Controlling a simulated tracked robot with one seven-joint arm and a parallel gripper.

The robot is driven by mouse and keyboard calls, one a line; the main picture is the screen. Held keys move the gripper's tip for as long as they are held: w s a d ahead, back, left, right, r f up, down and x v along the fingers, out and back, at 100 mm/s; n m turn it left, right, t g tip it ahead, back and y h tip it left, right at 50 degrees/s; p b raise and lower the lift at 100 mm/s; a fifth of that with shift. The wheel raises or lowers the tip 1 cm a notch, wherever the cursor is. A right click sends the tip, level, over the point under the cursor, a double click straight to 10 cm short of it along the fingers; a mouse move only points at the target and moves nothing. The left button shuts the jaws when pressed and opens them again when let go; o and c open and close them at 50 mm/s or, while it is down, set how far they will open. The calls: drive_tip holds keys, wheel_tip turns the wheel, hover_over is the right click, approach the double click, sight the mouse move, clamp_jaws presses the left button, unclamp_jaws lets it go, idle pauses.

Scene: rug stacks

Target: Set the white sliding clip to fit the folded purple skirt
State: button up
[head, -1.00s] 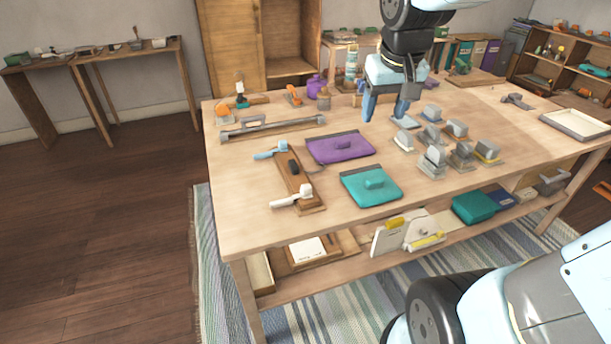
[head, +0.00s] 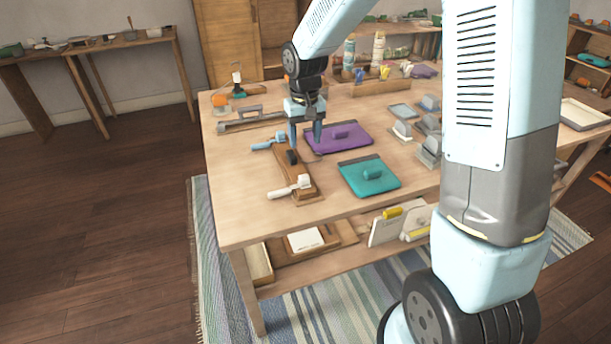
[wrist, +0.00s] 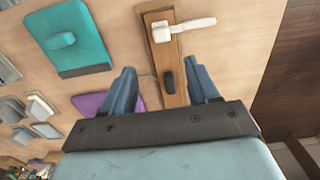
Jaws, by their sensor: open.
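The white sliding clip (head: 291,188) sits across the near end of a wooden board (head: 308,192), its arm sticking out to the left. In the wrist view the white clip (wrist: 184,27) is at the top. A blue clip (head: 268,143) is at the board's far end, and a small dark knob (wrist: 169,83) stands between them. The folded purple skirt (head: 338,137) lies flat to the right of the board. My gripper (head: 306,144) is open and empty over the board's far half. In the wrist view its fingers (wrist: 162,76) are on either side of the knob, apart from the white clip.
A folded teal piece (head: 368,175) lies near the table's front edge. A long grey-handled tool (head: 251,121) lies behind the board. Several grey-topped blocks (head: 428,150) stand to the right, partly hidden by my arm. Bare table lies left of the board.

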sight(304, 176)
wheel_tip(304, 176, down, 14)
drive_tip(key=shift+a+f, duration=0.1)
idle(0.5)
clamp_jaws()
idle(0.6)
